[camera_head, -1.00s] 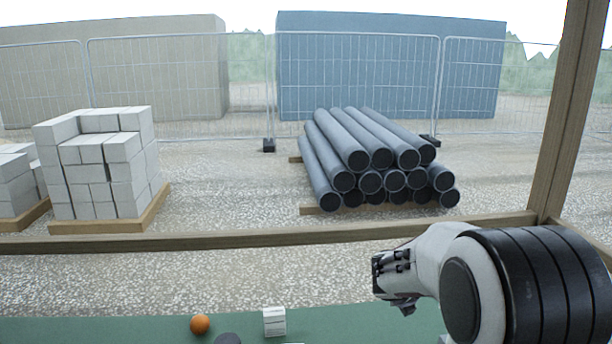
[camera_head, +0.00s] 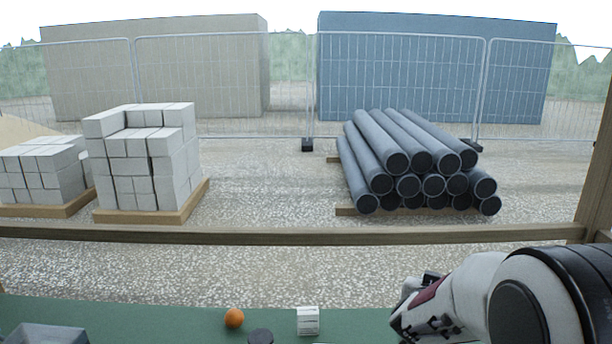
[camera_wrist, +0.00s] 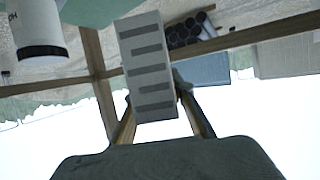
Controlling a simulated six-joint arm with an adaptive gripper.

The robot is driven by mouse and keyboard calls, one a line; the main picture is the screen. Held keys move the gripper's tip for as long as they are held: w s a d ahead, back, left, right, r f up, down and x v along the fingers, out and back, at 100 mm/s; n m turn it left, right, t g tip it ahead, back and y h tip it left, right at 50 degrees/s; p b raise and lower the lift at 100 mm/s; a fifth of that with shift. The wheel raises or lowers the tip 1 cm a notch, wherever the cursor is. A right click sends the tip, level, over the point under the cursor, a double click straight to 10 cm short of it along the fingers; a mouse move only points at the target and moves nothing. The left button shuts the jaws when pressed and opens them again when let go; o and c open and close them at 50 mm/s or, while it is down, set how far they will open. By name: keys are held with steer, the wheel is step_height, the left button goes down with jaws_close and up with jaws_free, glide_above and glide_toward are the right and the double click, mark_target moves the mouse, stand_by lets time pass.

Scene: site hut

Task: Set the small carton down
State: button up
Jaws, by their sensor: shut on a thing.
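In the wrist view my gripper (camera_wrist: 156,95) is shut on the small carton (camera_wrist: 146,55), a pale box with several grey bars on the face towards me. One finger lies on each side of it, and it juts out past the fingertips. In the head view my gripper (camera_head: 424,325) is low at the right, over the green table (camera_head: 180,316). I cannot make out the held carton in that view. What lies directly beneath it is not clear.
On the table are an orange ball (camera_head: 234,318), a small white box (camera_head: 307,321), a dark round top (camera_head: 260,336) and a grey tray (camera_head: 45,334). A white cylinder (camera_wrist: 38,25) shows in the wrist view. A wooden rail (camera_head: 250,237) runs behind the table.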

steer(key=s+a+f+n+t+y, duration=0.1)
steer(key=a+f+n+y, duration=0.4)
steer(key=a, duration=0.6)
steer(key=shift+s+a+f+y, duration=0.15)
steer(key=shift+s+a+y, duration=0.1)
steer(key=shift+s+y, duration=0.4)
steer(key=w+a+n+y, duration=0.5)
steer(key=w+a, duration=0.9)
steer(key=a, duration=0.1)
steer(key=w+a+f+n+g+y, duration=0.2)
steer(key=w+a, duration=0.2)
steer(key=a, duration=0.3)
steer(key=w+a+f+n+g+y, duration=0.1)
steer(key=w+a+f+n+y, duration=0.1)
steer(key=a, duration=0.6)
steer(key=shift+w+a+f+g, duration=0.15)
steer(key=shift+w+f+g, duration=0.25)
steer(key=shift+w+f, duration=0.5)
step_height(320, 180, down, 6)
